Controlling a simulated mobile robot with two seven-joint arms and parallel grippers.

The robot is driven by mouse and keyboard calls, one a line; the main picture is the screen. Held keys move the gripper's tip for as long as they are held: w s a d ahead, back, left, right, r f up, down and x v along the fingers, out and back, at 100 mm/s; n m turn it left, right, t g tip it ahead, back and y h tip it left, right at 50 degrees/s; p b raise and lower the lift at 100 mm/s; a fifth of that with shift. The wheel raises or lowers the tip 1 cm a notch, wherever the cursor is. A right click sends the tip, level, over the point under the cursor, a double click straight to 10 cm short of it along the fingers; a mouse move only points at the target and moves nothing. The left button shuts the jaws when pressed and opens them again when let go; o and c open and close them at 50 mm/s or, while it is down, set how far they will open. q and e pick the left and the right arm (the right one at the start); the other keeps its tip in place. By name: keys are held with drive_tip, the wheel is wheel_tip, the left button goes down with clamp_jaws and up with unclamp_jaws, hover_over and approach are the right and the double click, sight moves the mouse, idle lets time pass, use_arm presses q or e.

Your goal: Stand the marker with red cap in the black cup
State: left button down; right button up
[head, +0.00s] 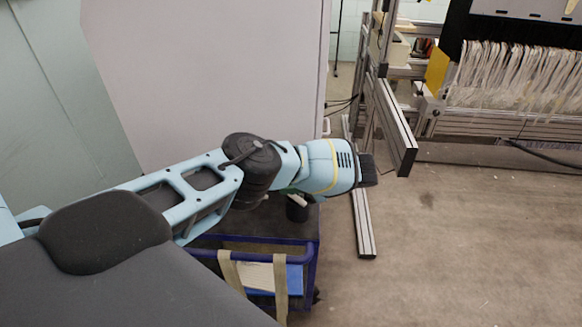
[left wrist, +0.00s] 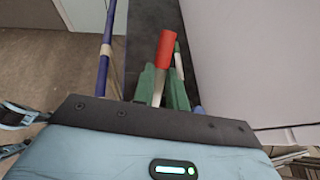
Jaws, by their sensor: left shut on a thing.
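My left gripper (left wrist: 163,85) is shut on the marker with red cap (left wrist: 165,50), between its green fingers in the left wrist view. The marker's white body shows low between the fingers and its red cap points away from the wrist. My right gripper is not in view.
A cart with a blue rail (head: 308,257) and a dark top (head: 270,224) stands under my arm, with straps and a blue item in its side. A pale panel (head: 205,70) rises behind. A metal frame (head: 390,125) with threads stands right. The floor (head: 470,250) at right is clear.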

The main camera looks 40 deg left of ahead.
use_arm(q)
drive_tip(key=m+t, duration=0.1)
drive_tip(key=a+m+t+y, duration=0.1)
drive_tip(key=w+a+m+t+y, duration=0.1)
drive_tip(key=m+t, duration=0.1)
drive_tip(key=shift+r, duration=0.15)
wheel_tip(320, 180, up, 4)
drive_tip(key=w+a+m+t+h, duration=0.2)
drive_tip(key=a+m+t+h, duration=0.15)
drive_tip(key=m+t, duration=1.15)
drive_tip(key=s+d+t+h, duration=0.1)
drive_tip(key=t+h, duration=0.1)
drive_tip(key=s+d+r+t+h, duration=0.1)
drive_tip(key=d+t+h, duration=0.1)
drive_tip(key=t, duration=0.1)
drive_tip(key=d+r+m+t+h, duration=0.1)
drive_tip(key=d+t+h, duration=0.1)
drive_tip(key=shift+s+d+t, duration=0.15)
drive_tip(key=shift+s+t, duration=0.15)
drive_tip(key=shift+s, duration=0.1)
drive_tip(key=shift+f, duration=0.15)
